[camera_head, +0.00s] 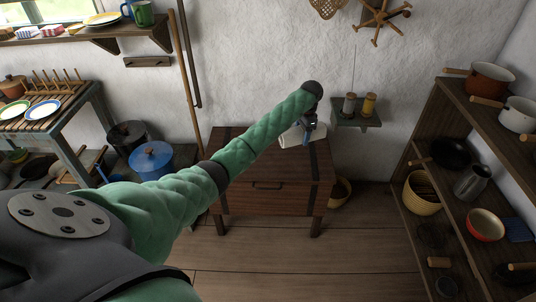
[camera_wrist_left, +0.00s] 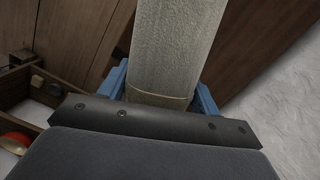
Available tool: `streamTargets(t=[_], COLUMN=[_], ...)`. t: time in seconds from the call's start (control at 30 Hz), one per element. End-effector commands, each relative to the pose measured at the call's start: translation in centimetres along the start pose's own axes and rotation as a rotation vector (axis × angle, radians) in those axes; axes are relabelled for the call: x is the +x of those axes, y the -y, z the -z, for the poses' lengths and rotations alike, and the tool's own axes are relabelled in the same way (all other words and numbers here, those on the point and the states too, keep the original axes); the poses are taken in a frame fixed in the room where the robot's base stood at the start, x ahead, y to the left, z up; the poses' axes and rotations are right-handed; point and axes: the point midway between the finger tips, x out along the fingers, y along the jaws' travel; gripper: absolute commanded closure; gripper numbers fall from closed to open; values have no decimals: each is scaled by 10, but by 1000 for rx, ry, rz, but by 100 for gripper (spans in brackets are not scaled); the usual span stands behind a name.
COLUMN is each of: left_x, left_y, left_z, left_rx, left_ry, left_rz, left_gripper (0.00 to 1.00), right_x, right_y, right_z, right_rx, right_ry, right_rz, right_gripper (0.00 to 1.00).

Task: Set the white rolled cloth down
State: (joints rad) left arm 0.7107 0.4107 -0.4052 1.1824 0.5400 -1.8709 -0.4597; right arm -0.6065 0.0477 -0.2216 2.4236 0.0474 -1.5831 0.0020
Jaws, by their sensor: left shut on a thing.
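The white rolled cloth (camera_head: 290,138) is in my left gripper (camera_head: 309,128), over the back part of the wooden chest (camera_head: 262,168). In the left wrist view, the cloth (camera_wrist_left: 176,45) runs up and away between the two blue fingers of the left gripper (camera_wrist_left: 162,92), which are shut on it. Whether the cloth touches the chest top cannot be told. My left arm hides part of the chest top. My right gripper is not in view.
A small wall shelf (camera_head: 356,120) with two spools is just right of the gripper. An open shelf unit (camera_head: 448,112) with pots stands at the right. The front floor is clear.

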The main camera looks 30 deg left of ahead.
Motion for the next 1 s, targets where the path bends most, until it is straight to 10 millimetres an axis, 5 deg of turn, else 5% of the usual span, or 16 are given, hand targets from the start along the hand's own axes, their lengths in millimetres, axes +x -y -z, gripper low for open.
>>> streamTargets(t=[0.3, 0.67, 1.0], left_x=[18, 38, 75], left_y=[48, 60, 75], left_z=[1, -2, -50], left_rx=[226, 375, 379], left_ry=[5, 9, 12], left_rz=[18, 36, 36], left_gripper=[71, 71, 71], right_x=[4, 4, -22], right_y=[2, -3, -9], right_z=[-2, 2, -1], right_rx=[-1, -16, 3], right_ry=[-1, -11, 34], right_rz=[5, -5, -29], right_gripper=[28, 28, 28])
